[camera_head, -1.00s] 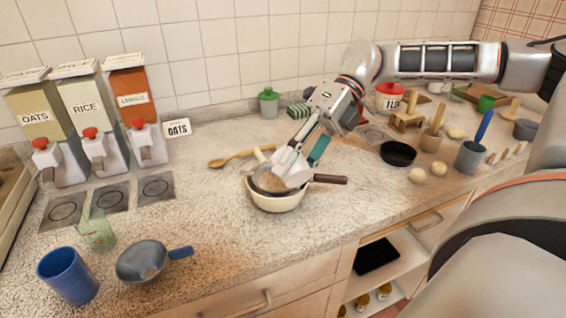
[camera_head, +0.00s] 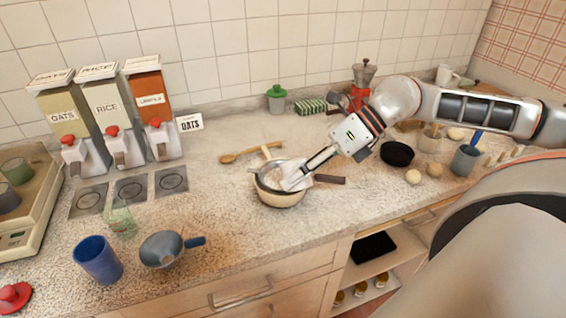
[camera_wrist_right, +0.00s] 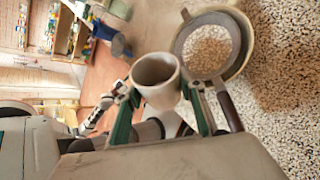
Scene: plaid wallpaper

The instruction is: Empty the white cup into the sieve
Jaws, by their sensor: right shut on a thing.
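My right gripper (camera_head: 305,171) is shut on the white cup (camera_head: 296,177), tilted above the sieve (camera_head: 257,172). In the right wrist view, the gripper's green-padded fingers (camera_wrist_right: 161,92) flank the cup (camera_wrist_right: 157,72), whose mouth and shaded, empty-looking inside show. The sieve (camera_wrist_right: 234,32) rests across a cream bowl (camera_head: 281,200), its dark handle pointing right. Tan grainy matter shows within its rim in the wrist view; whether it is content or something seen through the mesh is unclear. My left arm's end (camera_wrist_right: 112,98) seems to show small in the wrist view, fingers unclear.
A wooden spoon (camera_head: 240,156) lies behind the bowl. Counter in front of the bowl is free.

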